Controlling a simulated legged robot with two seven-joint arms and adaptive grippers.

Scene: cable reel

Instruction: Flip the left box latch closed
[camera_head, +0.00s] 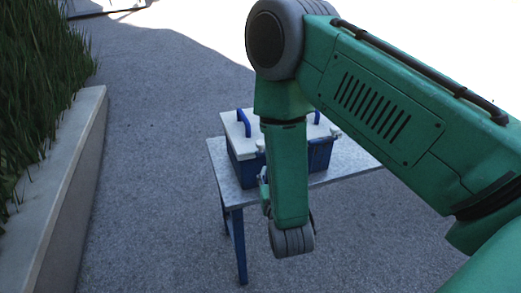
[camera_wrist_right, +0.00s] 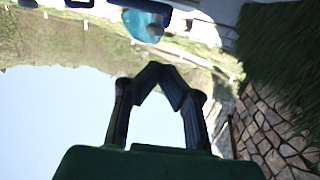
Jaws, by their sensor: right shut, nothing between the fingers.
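A blue box with a white lid (camera_head: 236,128) and blue handles stands on a small table. A small pale latch (camera_head: 260,145) shows on the left part of its front, right beside my green right arm; I cannot tell whether it is open or closed. Another pale latch (camera_head: 335,133) shows at the right. My right arm hides the middle of the box front. My right gripper (camera_wrist_right: 160,73) is shut and empty in the right wrist view, its dark fingertips meeting. In the head view it is mostly hidden behind my forearm. My left gripper is not in view.
The grey table (camera_head: 219,160) has a blue leg at the front left and some bare top around the box. A low planter wall (camera_head: 62,190) with tall grass runs along the left. The pavement between is clear. The right wrist view shows a stone surface (camera_wrist_right: 275,130) at the right.

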